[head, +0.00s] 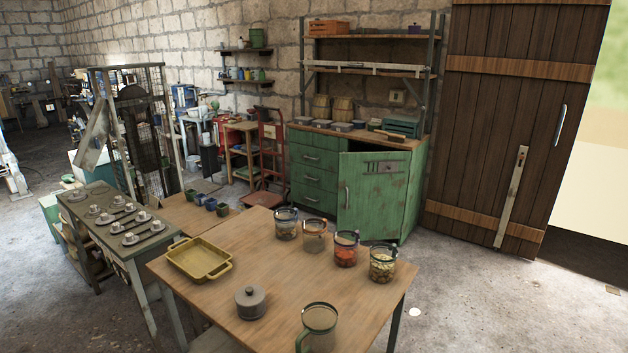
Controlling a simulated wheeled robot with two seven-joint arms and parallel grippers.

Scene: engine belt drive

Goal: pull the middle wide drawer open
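A green cabinet (418,195) with a wooden top stands against the back wall. On its left side is a stack of wide green drawers, each with a small handle. The middle wide drawer (325,181) looks shut, flush with the upper drawer (325,160) and the lower drawer (322,201). To their right, a worn green cabinet door (372,205) stands ajar, with a dark gap above it and a vertical handle at its left edge. Neither of my grippers is in view.
A wooden table (265,275) stands in front, between the camera and the cabinet, with several jars, a yellow tray (200,243), a lidded pot (250,302) and a mug (318,325). A red hand truck (267,150) is left of the drawers. Floor at right (480,300) is mostly clear.

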